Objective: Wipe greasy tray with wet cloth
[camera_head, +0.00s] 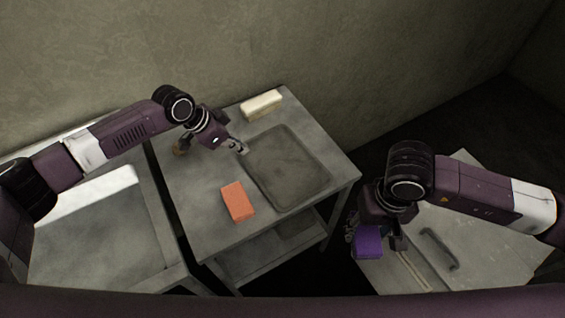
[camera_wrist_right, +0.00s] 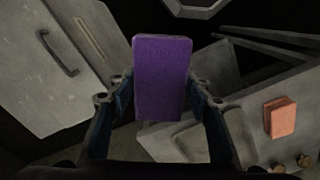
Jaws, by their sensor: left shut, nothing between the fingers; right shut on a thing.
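A dark grey rectangular tray (camera_head: 287,168) with rounded corners lies on the metal table; part of it shows in the right wrist view (camera_wrist_right: 185,145). My left gripper (camera_head: 241,149) is shut and empty at the tray's upper left edge; I cannot tell whether it touches it. My right gripper (camera_head: 375,238) is shut on a purple block-shaped cloth or sponge (camera_head: 368,243), held off the table to the right of the tray. The purple block (camera_wrist_right: 162,75) stands between the fingers in the right wrist view. Wetness and grease cannot be told.
An orange block (camera_head: 238,201) lies left of the tray, and a cream block (camera_head: 262,104) lies at the table's back edge. A metal table (camera_head: 205,235) with a lower shelf carries them. A pale cabinet with a dark handle (camera_head: 440,249) stands at right, across a dark gap.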

